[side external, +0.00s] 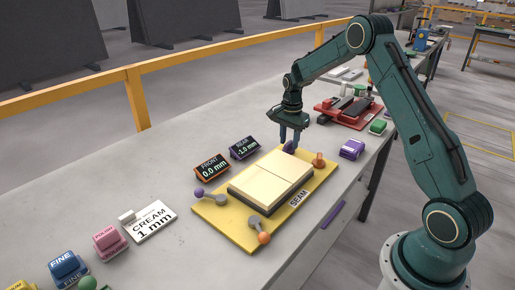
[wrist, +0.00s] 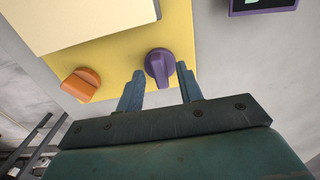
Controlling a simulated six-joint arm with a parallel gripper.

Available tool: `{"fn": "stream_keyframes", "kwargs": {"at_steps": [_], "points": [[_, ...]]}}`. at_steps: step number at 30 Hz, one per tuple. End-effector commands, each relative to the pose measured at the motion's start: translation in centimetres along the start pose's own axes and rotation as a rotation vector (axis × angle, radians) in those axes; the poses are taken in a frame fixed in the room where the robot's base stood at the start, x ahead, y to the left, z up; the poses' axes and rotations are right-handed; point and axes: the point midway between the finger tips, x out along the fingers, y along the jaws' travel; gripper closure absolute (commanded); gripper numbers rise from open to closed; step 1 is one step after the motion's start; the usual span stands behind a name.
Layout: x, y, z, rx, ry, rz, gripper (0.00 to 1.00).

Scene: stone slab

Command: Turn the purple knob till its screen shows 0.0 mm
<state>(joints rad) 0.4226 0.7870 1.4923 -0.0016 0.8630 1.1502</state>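The purple knob (wrist: 158,66) is at the edge of the yellow board, with its raised grip pointing roughly along the fingers in the wrist view. In the side view the knob (side external: 289,147) is partly hidden by my gripper (side external: 290,141). My gripper (wrist: 160,74) is open, pointing down, with one fingertip on each side of the knob and a small gap showing on both sides. The purple-framed screen (side external: 244,148), labelled REAR, reads -1.0 mm. Its corner also shows in the wrist view (wrist: 263,5), where its number is cut off.
The yellow board (side external: 212,214) holds two cream slabs (side external: 270,182) and an orange knob (side external: 318,160) near the purple one. The orange FRONT screen (side external: 212,167) reads 0.0 mm. A purple block (side external: 351,149) and a red tool tray (side external: 335,117) stand nearby.

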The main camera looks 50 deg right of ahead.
Motion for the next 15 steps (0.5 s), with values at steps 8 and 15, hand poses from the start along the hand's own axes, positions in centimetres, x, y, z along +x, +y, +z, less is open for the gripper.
{"fn": "stream_keyframes", "kwargs": {"at_steps": [8, 15], "points": [[-0.02, 0.0, 0.0, 0.0, 0.0, 0.0, 0.83], [-0.04, 0.0, -0.01, -0.001, 0.0, 0.0, 1.0]]}}
